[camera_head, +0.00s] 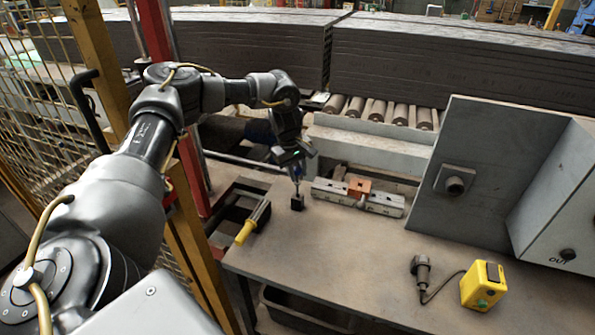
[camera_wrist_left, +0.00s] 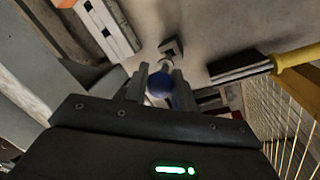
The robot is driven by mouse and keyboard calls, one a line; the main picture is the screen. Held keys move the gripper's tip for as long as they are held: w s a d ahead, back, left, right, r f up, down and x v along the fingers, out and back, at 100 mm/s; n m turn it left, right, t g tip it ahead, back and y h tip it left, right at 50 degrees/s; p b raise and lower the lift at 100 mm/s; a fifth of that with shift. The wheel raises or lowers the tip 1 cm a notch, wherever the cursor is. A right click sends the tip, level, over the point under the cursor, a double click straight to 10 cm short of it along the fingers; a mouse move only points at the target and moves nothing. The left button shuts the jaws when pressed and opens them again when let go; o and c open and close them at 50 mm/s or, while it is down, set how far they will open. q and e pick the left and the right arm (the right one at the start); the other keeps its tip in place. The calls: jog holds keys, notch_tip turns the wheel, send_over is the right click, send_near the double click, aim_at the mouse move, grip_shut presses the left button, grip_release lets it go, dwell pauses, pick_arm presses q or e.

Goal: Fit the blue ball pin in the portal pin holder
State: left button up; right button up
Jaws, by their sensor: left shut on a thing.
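My left gripper (camera_head: 297,178) is above the table, directly over or close to a small dark block (camera_head: 297,204), which looks like the portal pin holder. In the left wrist view my left gripper (camera_wrist_left: 160,72) is shut on the blue ball pin (camera_wrist_left: 159,85), with the round blue ball showing between the two fingers. The small holder (camera_wrist_left: 172,47), with a dark opening, shows just beyond the fingertips. Whether the pin touches the holder cannot be told. The pin's lower end is hard to make out. My right gripper is not in view.
A pale metal bar fixture with an orange block (camera_head: 358,187) lies right of the gripper. A yellow-handled tool (camera_head: 253,224) lies to the left. A grey control box (camera_head: 490,180) stands at the right; a yellow device (camera_head: 483,287) sits in front. The table's front middle is clear.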

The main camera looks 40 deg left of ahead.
aim_at(298, 182)
pick_arm(q)
jog(key=shift+f, duration=0.4)
jog(key=shift+f+b, duration=0.65)
jog(key=shift+f, duration=0.4)
jog(key=shift+f+b, duration=0.6)
jog(key=shift+f, duration=0.5)
dwell(0.4)
jog(key=o, duration=1)
jog(key=shift+o, duration=0.2)
jog(key=shift+r, duration=0.1)
notch_tip(298, 182, up, 10)
jog(key=s+b, duration=0.1)
jog(key=s, duration=0.1)
jog(key=shift+a+r, duration=0.2)
jog(key=shift+a, duration=0.15)
